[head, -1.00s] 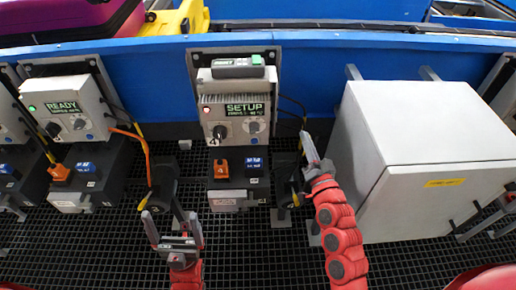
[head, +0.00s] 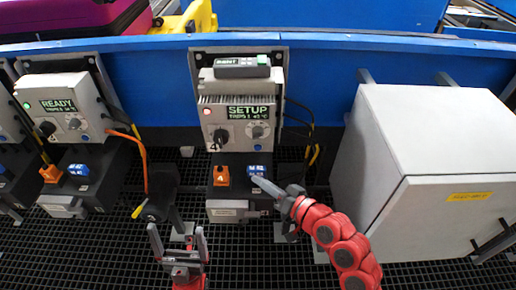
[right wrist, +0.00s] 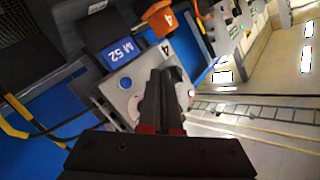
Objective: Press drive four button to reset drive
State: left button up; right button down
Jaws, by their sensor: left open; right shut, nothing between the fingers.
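The drive four unit (head: 237,110) stands upright at the centre of the head view. Its screen reads SETUP, with a red light, a black knob (head: 221,137), a grey round dial (head: 257,131) and a "4" label. My right gripper (head: 258,182) is shut and empty, its tip in front of the blue label below the panel in the picture. In the right wrist view its fingers (right wrist: 163,78) overlap the panel (right wrist: 126,88), hiding part of it; I cannot tell whether they touch. A small blue round spot (right wrist: 125,83) shows there. My left gripper (head: 177,240) is open and empty, lower left.
An orange "4" plug (head: 221,175) and blue label (head: 257,171) sit below the panel. A similar unit reading READY (head: 62,105) stands left. A large grey cabinet (head: 425,150) stands right. Black posts and cables flank the drive. Dark mesh lies below.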

aim_at(262, 167)
jog(key=shift+w+b, duration=1)
jog(key=shift+w, duration=3.3)
jog(key=shift+w, duration=0.1)
jog(key=shift+w+b, duration=0.3)
jog(key=shift+w, duration=0.4)
jog(key=shift+s, duration=0.85)
jog(key=shift+s, duration=0.1)
